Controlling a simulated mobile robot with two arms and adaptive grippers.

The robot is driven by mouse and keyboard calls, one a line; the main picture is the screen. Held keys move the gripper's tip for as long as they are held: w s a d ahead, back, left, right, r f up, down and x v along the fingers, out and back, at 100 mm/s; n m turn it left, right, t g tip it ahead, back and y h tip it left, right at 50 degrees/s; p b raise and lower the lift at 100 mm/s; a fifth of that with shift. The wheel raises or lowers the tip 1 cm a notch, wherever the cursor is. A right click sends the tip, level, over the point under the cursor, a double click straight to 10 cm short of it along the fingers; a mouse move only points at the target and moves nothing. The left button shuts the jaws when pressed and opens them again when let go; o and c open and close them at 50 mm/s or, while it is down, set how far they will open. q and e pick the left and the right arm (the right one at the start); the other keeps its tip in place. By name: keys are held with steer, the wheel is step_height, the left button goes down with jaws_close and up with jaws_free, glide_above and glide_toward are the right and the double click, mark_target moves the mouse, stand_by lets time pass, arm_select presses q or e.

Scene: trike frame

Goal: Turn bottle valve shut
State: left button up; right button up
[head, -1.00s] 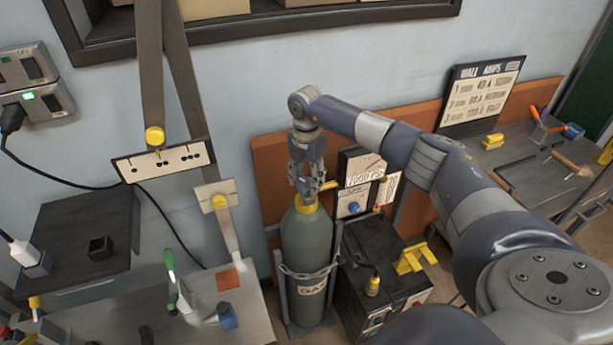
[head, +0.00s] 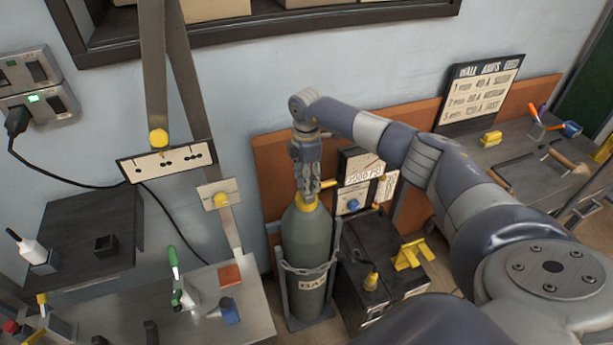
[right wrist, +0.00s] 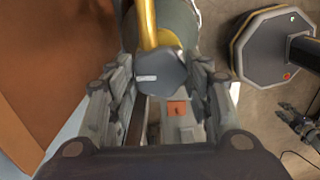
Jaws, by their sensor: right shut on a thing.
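The grey-green gas bottle (head: 308,243) stands upright in a chained rack (head: 284,290) against the wall. It has a yellow neck (head: 306,204). My right gripper (head: 307,192) points down over the bottle's top. In the right wrist view, its fingers (right wrist: 163,85) are shut on the dark grey valve knob (right wrist: 160,70), one on each side. A yellow pipe (right wrist: 147,22) runs out beside the knob. In the head view the fingers hide the knob.
A black machine (head: 385,275) with a yellow handle stands right of the bottle, and a gauge panel (head: 357,180) stands behind. A metal bench (head: 245,318) with tools is at the left. An orange board (head: 270,160) lies behind the bottle.

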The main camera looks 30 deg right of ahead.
steer(key=shift+d+r, duration=0.1)
steer(key=o, duration=1.1)
steer(key=shift+r, duration=0.15)
step_height(320, 180, up, 12)
steer(key=shift+f, duration=0.2)
steer(key=shift+s+f, duration=0.1)
